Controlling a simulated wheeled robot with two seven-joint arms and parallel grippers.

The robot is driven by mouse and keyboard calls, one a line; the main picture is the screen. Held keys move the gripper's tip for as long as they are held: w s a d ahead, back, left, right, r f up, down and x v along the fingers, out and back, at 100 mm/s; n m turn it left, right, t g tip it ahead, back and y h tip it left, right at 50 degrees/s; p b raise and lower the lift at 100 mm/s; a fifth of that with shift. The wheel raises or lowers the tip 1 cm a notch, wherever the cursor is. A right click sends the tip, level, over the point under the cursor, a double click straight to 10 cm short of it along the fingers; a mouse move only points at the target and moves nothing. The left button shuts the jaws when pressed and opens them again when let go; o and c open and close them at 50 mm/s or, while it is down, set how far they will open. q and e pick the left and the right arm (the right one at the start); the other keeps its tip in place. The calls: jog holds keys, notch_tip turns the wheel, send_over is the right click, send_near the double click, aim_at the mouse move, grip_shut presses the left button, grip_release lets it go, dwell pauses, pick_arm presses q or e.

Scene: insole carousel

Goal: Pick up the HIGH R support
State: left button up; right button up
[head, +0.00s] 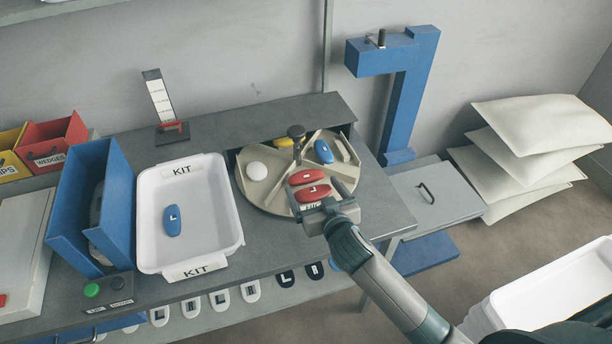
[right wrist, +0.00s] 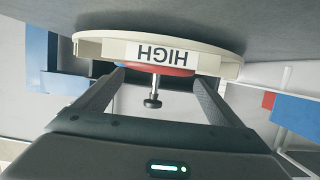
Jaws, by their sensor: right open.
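Two red supports lie one behind the other in the front compartment of the round cream carousel (head: 262,196). The nearer red support (head: 313,193) bears a white mark that looks like an L; the mark on the farther one (head: 306,177) is too small to read. My right gripper (head: 328,207) is open at the carousel's front rim, beside the nearer red support. In the right wrist view the HIGH label (right wrist: 160,54) appears upside down, with a red edge (right wrist: 180,70) showing behind it between the open fingers (right wrist: 157,82). My left gripper is out of view.
A white KIT tray (head: 234,232) left of the carousel holds a blue support (head: 172,221) marked L. The carousel also holds blue, yellow and white pieces and a central post (head: 296,133). A blue bin (head: 117,200) stands left of the tray.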

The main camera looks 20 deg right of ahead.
aim_at(308, 181)
jog(key=shift+w, duration=0.1)
jog(key=shift+w, duration=0.2)
jog(key=p+x, duration=0.1)
jog(key=x, duration=0.2)
jog(key=shift+w+d+f+p, duration=0.15)
jog(key=shift+w+f+p, duration=0.1)
jog(key=shift+f+p, duration=0.1)
jog(key=shift+w+f, duration=0.15)
jog(key=shift+w, duration=0.25)
jog(key=shift+c, duration=0.6)
jog(key=c, duration=0.7)
